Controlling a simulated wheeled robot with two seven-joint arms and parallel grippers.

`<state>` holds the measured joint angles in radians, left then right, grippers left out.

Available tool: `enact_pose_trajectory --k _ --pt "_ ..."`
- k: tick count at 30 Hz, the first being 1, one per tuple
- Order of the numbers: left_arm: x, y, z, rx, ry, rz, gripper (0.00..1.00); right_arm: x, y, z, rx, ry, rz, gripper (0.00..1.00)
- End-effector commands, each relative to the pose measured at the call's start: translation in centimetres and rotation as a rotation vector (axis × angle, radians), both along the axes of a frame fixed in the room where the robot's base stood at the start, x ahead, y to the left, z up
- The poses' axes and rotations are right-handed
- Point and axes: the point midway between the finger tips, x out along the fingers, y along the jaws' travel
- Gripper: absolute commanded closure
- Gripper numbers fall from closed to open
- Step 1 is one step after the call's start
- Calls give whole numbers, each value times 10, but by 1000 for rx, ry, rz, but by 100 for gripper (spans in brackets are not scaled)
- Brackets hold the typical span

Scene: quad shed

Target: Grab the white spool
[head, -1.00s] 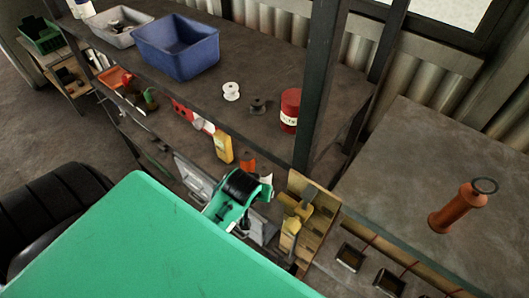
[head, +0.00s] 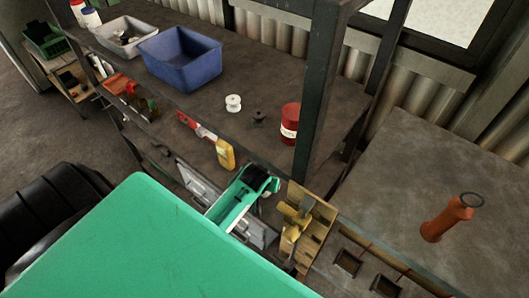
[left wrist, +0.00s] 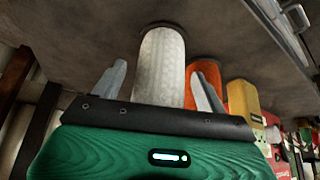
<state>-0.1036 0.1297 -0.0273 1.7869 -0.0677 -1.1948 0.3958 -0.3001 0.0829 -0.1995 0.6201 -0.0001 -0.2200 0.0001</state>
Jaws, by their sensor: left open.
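My left gripper (left wrist: 162,82) is open in the left wrist view, its two grey fingers either side of a white spool-like cylinder (left wrist: 162,60) with a wound-looking surface. I cannot tell whether the fingers touch it. In the head view my left gripper (head: 268,184) is at the shelf's front edge and hides most of that spot. A smaller white flanged spool (head: 233,103) stands farther back on the shelf, beside a dark spool (head: 259,117). My right gripper is not in view.
A dark post (head: 318,90) rises right of the can.

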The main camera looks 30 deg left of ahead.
Motion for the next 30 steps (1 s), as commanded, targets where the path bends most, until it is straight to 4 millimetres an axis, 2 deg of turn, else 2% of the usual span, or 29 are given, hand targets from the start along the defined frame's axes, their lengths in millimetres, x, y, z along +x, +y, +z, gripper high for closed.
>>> enact_pose_trajectory --k 7,15,25,30 --pt "0 0 -1 0 -1 0 28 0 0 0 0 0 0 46" --pt "1 0 0 0 -2 0 78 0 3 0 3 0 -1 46" --pt "1 0 2 -1 -2 0 79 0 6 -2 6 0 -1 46" --pt "2 0 12 -1 -5 0 79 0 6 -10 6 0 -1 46"
